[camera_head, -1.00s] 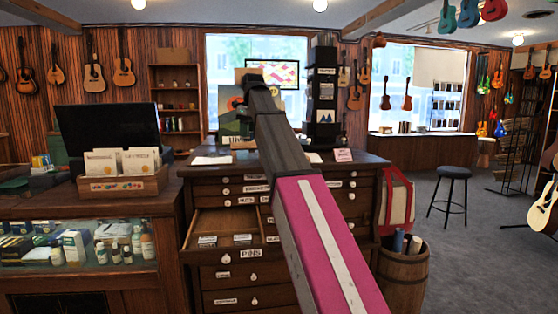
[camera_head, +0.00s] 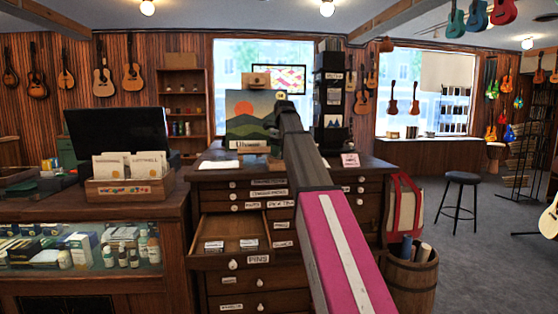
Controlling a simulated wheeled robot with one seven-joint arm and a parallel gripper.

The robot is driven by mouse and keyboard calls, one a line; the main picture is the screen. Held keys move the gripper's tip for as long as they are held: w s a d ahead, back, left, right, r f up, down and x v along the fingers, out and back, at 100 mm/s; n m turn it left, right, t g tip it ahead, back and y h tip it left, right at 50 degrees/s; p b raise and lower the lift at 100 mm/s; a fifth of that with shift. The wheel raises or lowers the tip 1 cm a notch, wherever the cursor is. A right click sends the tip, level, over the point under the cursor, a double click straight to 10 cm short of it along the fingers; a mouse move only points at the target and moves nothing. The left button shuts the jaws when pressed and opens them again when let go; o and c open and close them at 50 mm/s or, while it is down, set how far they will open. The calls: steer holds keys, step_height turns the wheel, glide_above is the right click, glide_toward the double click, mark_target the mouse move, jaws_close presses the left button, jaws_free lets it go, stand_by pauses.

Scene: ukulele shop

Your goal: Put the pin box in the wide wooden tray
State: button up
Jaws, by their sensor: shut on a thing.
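My arm runs from the bottom of the view toward the back of the drawer cabinet, and hides much of what lies behind it. My gripper (camera_head: 279,94) is at its far end, small and mostly hidden by the arm. A small tan box (camera_head: 256,80), apparently the pin box, shows at the gripper, above the top edge of a landscape picture. The fingers are too small to make out. A wide wooden tray (camera_head: 125,191) stands on the left counter, with upright card packs in it. My gripper is to the right of this tray and farther back.
The drawer cabinet (camera_head: 208,274) has an open drawer labelled PINS (camera_head: 238,228), with small labelled cards inside. The landscape picture (camera_head: 252,120) and a dark tower (camera_head: 332,90) stand on top. A dark monitor (camera_head: 117,133) is behind the tray. A barrel (camera_head: 410,282) and stool (camera_head: 460,190) stand right.

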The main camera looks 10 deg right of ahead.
steer(key=shift+f, duration=1.6)
steer(key=shift+f, duration=0.1)
steer(key=o, duration=0.6)
steer(key=r, duration=0.4)
steer(key=s+r, duration=0.1)
steer(key=r, duration=0.3)
steer(key=d+r, duration=0.1)
steer(key=r, duration=0.3)
steer(key=shift+s+d, duration=0.1)
steer(key=shift+s, duration=0.1)
